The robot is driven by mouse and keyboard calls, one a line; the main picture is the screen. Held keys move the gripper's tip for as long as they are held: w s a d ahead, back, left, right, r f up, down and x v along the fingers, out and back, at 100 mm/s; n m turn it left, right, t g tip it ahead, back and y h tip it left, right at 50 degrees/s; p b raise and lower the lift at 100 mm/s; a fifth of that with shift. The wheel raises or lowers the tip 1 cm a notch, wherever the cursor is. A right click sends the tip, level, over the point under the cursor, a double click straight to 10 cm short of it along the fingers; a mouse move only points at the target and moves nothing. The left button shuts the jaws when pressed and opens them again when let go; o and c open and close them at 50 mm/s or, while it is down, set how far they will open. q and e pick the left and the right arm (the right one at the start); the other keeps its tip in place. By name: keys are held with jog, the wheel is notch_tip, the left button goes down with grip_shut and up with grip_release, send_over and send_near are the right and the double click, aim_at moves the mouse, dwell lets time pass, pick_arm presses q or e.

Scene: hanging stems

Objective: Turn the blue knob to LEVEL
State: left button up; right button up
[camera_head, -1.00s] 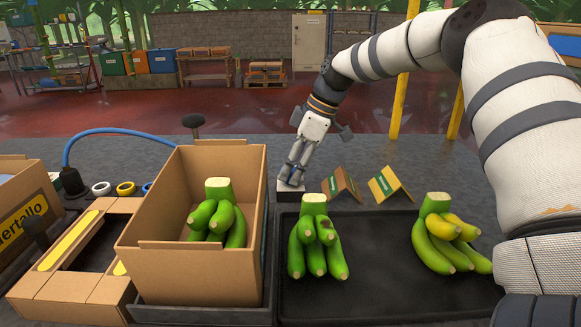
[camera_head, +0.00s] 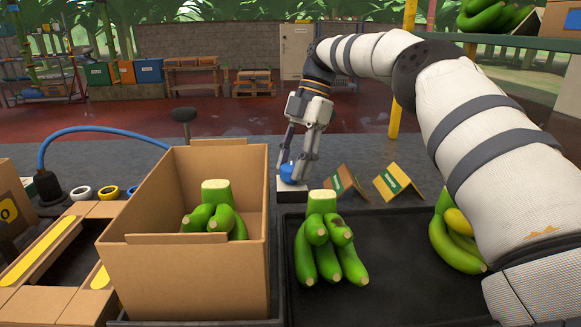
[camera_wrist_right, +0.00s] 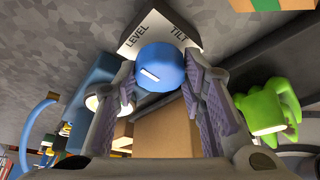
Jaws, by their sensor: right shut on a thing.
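The blue knob (camera_head: 287,172) sits on a small white-topped box (camera_head: 292,190) behind the black tray. In the wrist view the knob (camera_wrist_right: 160,66) is round, with a short white mark on its face. The plate (camera_wrist_right: 150,32) beside it reads LEVEL on the left and TILT on the right. The white mark lies toward the lower left of the knob face, away from both words. My right gripper (camera_head: 298,170) reaches down from above, shut on the knob, with one finger on each side of it. My left gripper is in neither view.
A cardboard box (camera_head: 185,270) with green bananas stands left of the knob. The black tray (camera_head: 385,285) in front holds banana bunches. Two folded cards (camera_head: 398,181) stand just right of the knob. A blue hose (camera_head: 100,128) curves at the left.

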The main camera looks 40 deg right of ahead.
jog(key=shift+n, duration=0.5)
jog(key=o, duration=1.1)
jog(key=shift+o, duration=0.2)
